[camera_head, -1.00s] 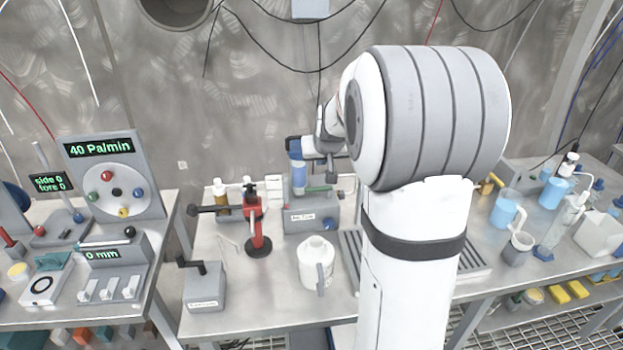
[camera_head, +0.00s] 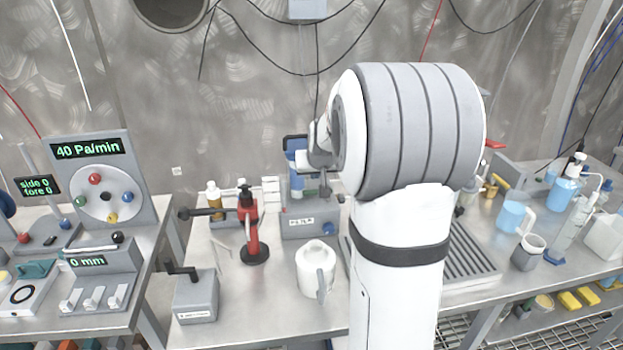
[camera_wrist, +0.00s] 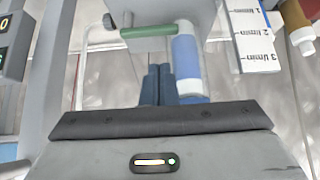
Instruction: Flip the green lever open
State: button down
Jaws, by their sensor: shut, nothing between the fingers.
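The green lever (camera_wrist: 152,31) shows in the wrist view as a short green bar lying crosswise at the pale grey box (camera_wrist: 158,10), with a small knob at its left end. My gripper (camera_wrist: 158,72) has its blue fingers together with nothing between them. The fingertips point at the lever and appear just short of it; I cannot tell whether they touch. A white and blue cylinder (camera_wrist: 187,62) stands right beside the fingers. In the head view the labelled grey box (camera_head: 308,222) sits behind the white jug, and my wrist mostly hides the lever.
A white jug (camera_head: 316,270) stands in front of the box. A ribbed tray (camera_head: 468,255) lies to the right. A white scale card (camera_wrist: 250,35) is near the fingers.

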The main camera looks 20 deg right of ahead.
jog(key=x, duration=0.9)
jog(key=shift+f+p, duration=0.1)
jog(key=shift+p, duration=0.25)
